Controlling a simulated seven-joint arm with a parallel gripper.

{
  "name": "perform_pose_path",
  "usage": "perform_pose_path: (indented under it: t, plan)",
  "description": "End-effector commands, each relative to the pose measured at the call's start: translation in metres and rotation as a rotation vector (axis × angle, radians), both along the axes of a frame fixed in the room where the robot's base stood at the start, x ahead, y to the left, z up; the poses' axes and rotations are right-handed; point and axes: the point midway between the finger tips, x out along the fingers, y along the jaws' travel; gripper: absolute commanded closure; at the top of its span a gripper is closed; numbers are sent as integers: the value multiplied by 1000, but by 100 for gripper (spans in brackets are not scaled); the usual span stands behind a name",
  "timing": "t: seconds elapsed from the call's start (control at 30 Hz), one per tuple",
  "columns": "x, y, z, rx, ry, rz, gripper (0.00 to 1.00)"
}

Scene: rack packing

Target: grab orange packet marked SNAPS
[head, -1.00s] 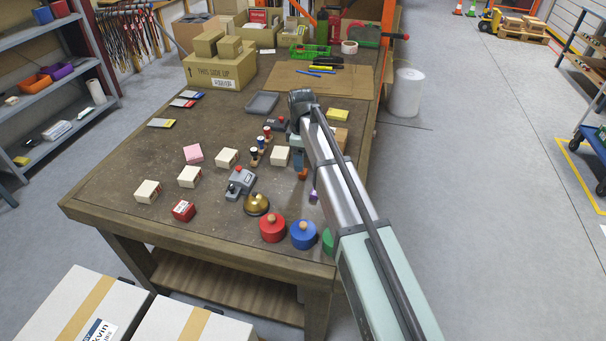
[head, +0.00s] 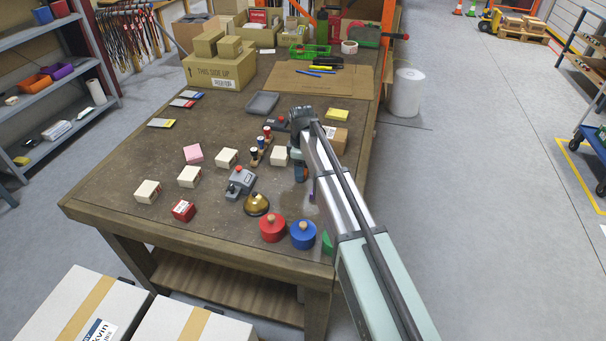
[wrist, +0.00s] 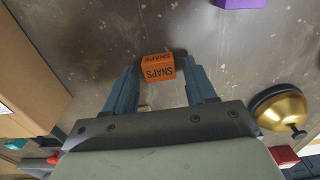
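The orange packet marked SNAPS (wrist: 157,68) lies on the worktable, and its lettering is upside down in the wrist view. My gripper (wrist: 160,74) is open, with one blue finger on each side of the packet. Gaps show between the packet and both fingertips. In the head view my gripper (head: 301,174) is low over the table, right of the cream boxes, and its fingers hide most of the packet.
A purple item (wrist: 240,3) lies close by. A gold bell (head: 256,204), a grey stapler-like device (head: 240,183), a red canister (head: 272,228) and a blue canister (head: 303,235) stand nearby. A cardboard box (head: 335,138) is behind my arm.

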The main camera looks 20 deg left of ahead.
Motion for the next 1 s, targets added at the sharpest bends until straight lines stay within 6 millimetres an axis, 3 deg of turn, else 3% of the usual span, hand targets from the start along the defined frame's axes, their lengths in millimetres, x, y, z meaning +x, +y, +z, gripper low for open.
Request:
perform_pose_path:
  t: [0.07, 0.5, 0.77, 1.0]
  plan:
    - [0, 0, 0, 0, 0, 0, 52]
    - [0, 0, 0, 0, 0, 0, 94]
    - [0, 0, 2, 0, 0, 0, 94]
    - [0, 0, 29, 1, -2, 0, 94]
